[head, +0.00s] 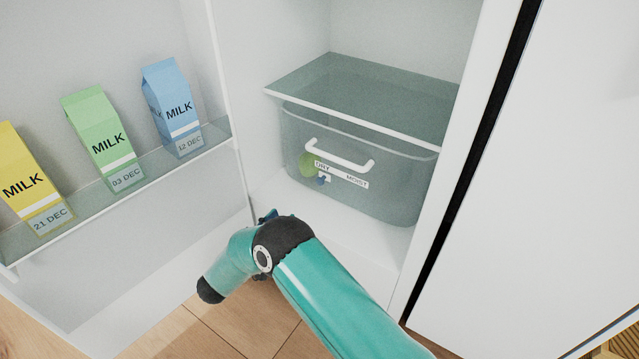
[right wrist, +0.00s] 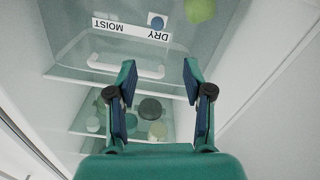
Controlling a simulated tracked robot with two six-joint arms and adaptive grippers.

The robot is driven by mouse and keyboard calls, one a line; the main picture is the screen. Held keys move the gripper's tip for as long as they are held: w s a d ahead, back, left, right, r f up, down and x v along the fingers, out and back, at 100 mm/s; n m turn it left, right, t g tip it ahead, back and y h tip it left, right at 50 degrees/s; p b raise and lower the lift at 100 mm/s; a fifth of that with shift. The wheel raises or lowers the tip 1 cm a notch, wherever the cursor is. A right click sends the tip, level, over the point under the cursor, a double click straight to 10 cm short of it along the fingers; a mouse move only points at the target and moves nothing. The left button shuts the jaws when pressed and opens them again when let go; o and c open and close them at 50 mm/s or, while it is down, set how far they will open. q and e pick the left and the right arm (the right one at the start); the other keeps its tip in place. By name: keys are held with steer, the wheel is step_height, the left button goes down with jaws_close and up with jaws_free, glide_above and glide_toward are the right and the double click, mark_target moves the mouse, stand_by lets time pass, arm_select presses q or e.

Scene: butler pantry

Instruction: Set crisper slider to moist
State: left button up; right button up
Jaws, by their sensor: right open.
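The crisper drawer (head: 385,195) is a clear greenish bin, shut under a glass shelf, with a white bar handle (head: 340,157). Below the handle is a white label (head: 343,174) reading DRY at left and MOIST at right. The small blue slider knob (head: 321,180) sits near the DRY end. In the right wrist view the label (right wrist: 132,29) appears upside down, with the blue knob (right wrist: 157,22) by DRY. My right gripper (right wrist: 159,75) is open and empty, apart from the knob and facing the drawer; in the head view its fingers are mostly hidden behind my wrist. My left gripper is not in view.
A door shelf (head: 215,135) at left holds yellow (head: 24,178), green (head: 97,135) and blue (head: 170,103) milk cartons. A green item (head: 308,164) shows through the drawer front. A white panel (head: 540,190) stands at right. The right wrist view shows several jars (right wrist: 150,108) on a shelf.

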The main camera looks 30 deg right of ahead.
mark_target(317, 182)
steer(key=b+x, duration=0.5)
steer(key=x, duration=1)
steer(key=shift+d, duration=0.4)
steer(key=shift+w+d+b, duration=0.25)
steer(key=shift+d+b, duration=0.1)
steer(key=shift+d, duration=0.05)
steer(key=shift+r, duration=0.1)
jaws_close()
